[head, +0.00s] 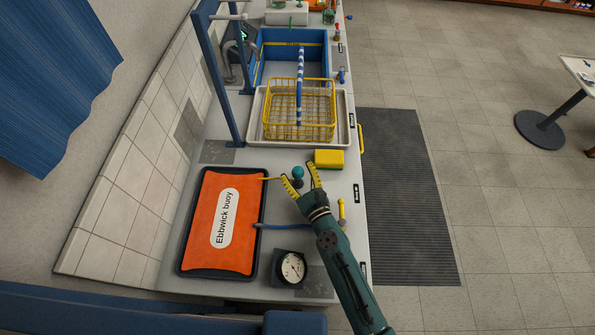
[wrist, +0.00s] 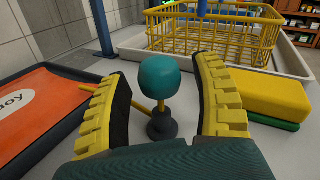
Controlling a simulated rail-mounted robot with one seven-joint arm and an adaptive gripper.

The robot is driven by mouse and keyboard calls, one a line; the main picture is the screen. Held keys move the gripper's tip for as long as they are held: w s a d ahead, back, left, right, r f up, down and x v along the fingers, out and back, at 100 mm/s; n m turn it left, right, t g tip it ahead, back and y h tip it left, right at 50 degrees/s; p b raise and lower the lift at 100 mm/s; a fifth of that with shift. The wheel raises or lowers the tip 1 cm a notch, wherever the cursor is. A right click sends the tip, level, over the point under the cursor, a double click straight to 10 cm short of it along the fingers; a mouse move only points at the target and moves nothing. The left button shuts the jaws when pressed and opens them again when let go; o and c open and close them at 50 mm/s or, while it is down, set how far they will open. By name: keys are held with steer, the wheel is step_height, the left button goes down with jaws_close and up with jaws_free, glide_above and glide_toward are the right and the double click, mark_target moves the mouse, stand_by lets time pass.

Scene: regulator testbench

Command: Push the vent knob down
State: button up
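The vent knob is a teal rounded knob (wrist: 159,76) on a thin yellow stem above a dark round base (wrist: 162,126). In the head view the knob (head: 298,172) stands on the bench right of the orange panel. My gripper (head: 302,181) is open, with its two yellow ribbed fingers spread. In the wrist view my gripper (wrist: 168,85) has one finger on each side of the knob, with gaps showing on both sides. The knob appears ahead of the palm and nothing is held. Whether the knob is level with the fingertips is hard to tell.
An orange panel (head: 245,235) marked "Ebbwick buoy" lies left. A yellow block (head: 329,157) sits just beyond the gripper. A yellow wire basket (head: 328,112) stands in a pale tray (head: 348,130). A gauge (head: 292,268) and blue hose (head: 285,226) lie nearer.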

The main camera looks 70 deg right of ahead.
steer(key=shift+r, duration=0.1)
steer(key=v, duration=1.2)
stand_by(0.4)
